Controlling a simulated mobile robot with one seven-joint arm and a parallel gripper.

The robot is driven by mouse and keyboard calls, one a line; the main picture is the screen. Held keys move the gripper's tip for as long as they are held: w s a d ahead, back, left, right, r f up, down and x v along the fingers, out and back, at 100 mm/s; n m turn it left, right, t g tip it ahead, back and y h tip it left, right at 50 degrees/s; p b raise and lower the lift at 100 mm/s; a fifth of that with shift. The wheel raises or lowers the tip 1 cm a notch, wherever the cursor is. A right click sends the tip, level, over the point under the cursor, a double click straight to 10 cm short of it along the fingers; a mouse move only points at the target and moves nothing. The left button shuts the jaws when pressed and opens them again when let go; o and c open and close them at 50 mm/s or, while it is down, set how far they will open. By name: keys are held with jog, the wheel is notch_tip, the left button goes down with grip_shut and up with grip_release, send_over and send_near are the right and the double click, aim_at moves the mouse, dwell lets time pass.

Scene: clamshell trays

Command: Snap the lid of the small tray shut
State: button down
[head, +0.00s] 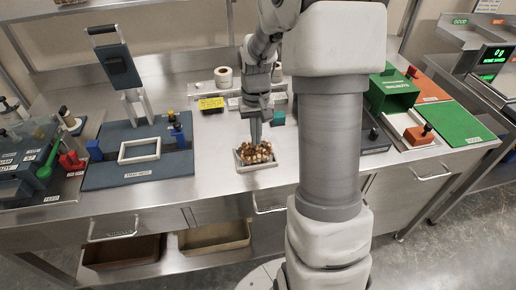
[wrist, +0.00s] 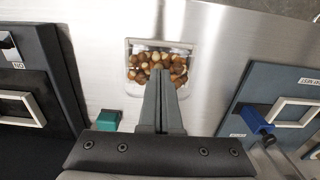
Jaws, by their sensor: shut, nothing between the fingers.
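The small tray (head: 241,160) stands on the bare steel counter and is filled with brown and cream nuts. In the wrist view the tray (wrist: 131,44) lies just beyond my fingertips, with a pale, clear-looking rim. I cannot make out the lid or whether it is up or down. My gripper (head: 256,141) points down over the back part of the tray. Its fingers are together and empty; in the wrist view my gripper (wrist: 160,73) covers the near middle of the tray. I cannot tell whether the tips touch anything.
A teal block (head: 278,118) stands behind the tray, right of my gripper. A blue-grey mat with a white frame (head: 139,160) and a tall lever press (head: 119,67) is at left. A dark station (head: 376,142) is at right. Bare counter lies around the tray.

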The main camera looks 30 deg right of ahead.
dwell(0.4)
notch_tip(320, 180, up, 8)
jog(key=p, duration=0.6)
dwell(0.6)
jog(key=s+a+r+n+t, duration=0.1)
jog(key=s+a+r, duration=0.25)
jog(key=r, duration=0.25)
jog(key=s+a+r+t, duration=0.2)
jog(key=s+a+r, duration=0.1)
jog(key=s+r, duration=0.15)
jog(key=s+a+r+n+t, duration=0.1)
jog(key=s+a+r, duration=0.1)
jog(key=s, duration=0.3)
jog(key=s+a+r+n+t, duration=0.1)
jog(key=s+a+r, duration=0.2)
jog(key=s+a, duration=0.1)
jog(key=shift+s+t, duration=0.3)
jog(key=shift+s, duration=0.55)
